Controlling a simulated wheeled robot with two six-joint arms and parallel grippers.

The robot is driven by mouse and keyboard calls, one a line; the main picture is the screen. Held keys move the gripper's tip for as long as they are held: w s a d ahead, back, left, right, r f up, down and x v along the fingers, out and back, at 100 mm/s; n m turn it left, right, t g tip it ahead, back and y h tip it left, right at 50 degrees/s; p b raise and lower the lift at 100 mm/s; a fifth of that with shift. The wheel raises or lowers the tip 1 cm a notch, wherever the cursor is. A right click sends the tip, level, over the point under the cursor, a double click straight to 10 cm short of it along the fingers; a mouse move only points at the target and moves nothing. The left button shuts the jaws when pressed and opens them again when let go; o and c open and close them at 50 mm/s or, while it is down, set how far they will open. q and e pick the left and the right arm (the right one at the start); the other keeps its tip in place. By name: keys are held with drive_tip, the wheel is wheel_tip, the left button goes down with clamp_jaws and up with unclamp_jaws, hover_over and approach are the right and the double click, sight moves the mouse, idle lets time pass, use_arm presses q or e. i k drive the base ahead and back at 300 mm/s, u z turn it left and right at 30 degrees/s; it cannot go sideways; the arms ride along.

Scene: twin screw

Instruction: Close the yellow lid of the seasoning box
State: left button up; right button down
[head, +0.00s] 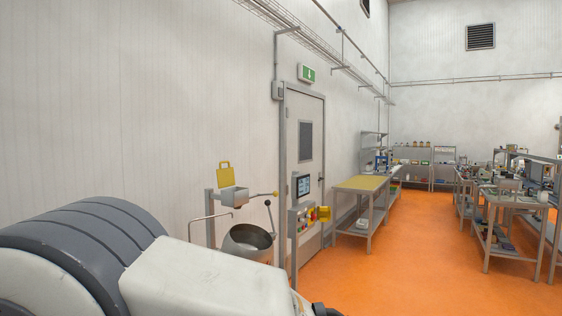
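The yellow lid (223,175) stands open, upright at the back of the seasoning box. The seasoning box (235,197) is a small grey metal box on a post near the left wall, above a round metal pot. My own arm link fills the lower left of the head view, well in front of the box. The fingers of neither gripper show. The inside of the box is too small to make out.
The metal pot (248,241) with a lever stands below the box. A control panel (302,222) with a screen and yellow parts stands to its right. A yellow-topped table (361,184) is farther right. Orange floor (400,265) is open between the table and the right-hand benches.

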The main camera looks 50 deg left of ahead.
sight(226, 177)
drive_tip(key=u, duration=0.05)
drive_tip(key=i, duration=0.9)
drive_tip(key=u, duration=0.45)
drive_tip(key=i, duration=1.65)
drive_tip(key=u, duration=1.4)
drive_tip(key=i, duration=0.85)
drive_tip(key=u, duration=1)
